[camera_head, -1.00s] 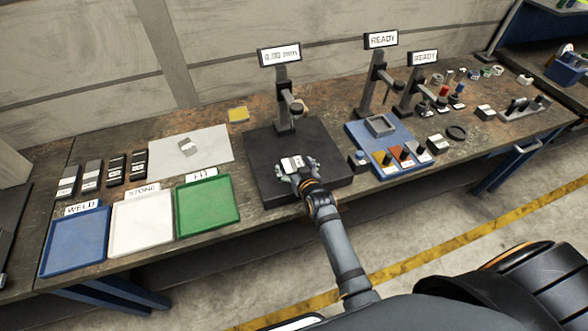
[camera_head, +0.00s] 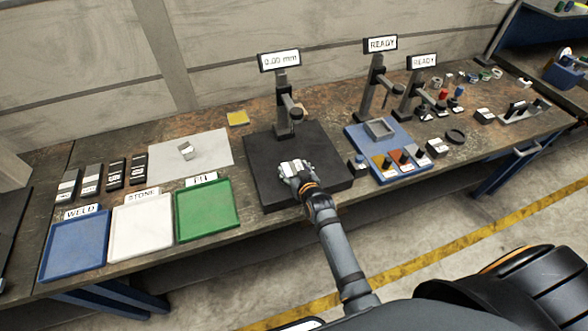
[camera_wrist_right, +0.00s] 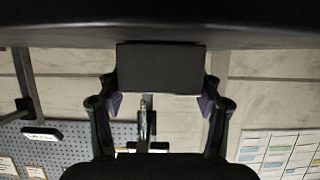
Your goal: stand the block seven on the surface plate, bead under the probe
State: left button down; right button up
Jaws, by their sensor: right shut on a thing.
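My right gripper (camera_head: 295,172) is over the front middle of the black surface plate (camera_head: 265,182). It is shut on a small block (camera_head: 293,166) with a pale labelled face; the label is too small to read. In the right wrist view the block (camera_wrist_right: 160,68) is a dark rectangle between the fingertips of the right gripper (camera_wrist_right: 160,103). I cannot tell whether it touches the plate. The probe (camera_head: 296,112) hangs from the stand at the plate's back, behind the held block. The display (camera_head: 279,60) reads 0.00 mm. I cannot make out the bead. My left gripper is out of view.
Another small block (camera_head: 187,150) is on the pale sheet (camera_head: 215,148) to the left. Blue (camera_head: 75,250), white (camera_head: 142,225) and green (camera_head: 207,207) trays line the front left. A blue board (camera_head: 360,140) with small parts and two more stands are right of the plate.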

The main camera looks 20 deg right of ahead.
aim_at(294, 169)
notch_tip(294, 169, up, 4)
jog(key=p, duration=0.4)
jog(key=shift+r, duration=0.25)
jog(key=w+d+r+p+v, duration=0.1)
jog(key=p+v, duration=0.7)
jog(key=v, duration=0.8)
jog(key=shift+r+p, duration=0.35)
jog(key=shift+r, duration=0.3)
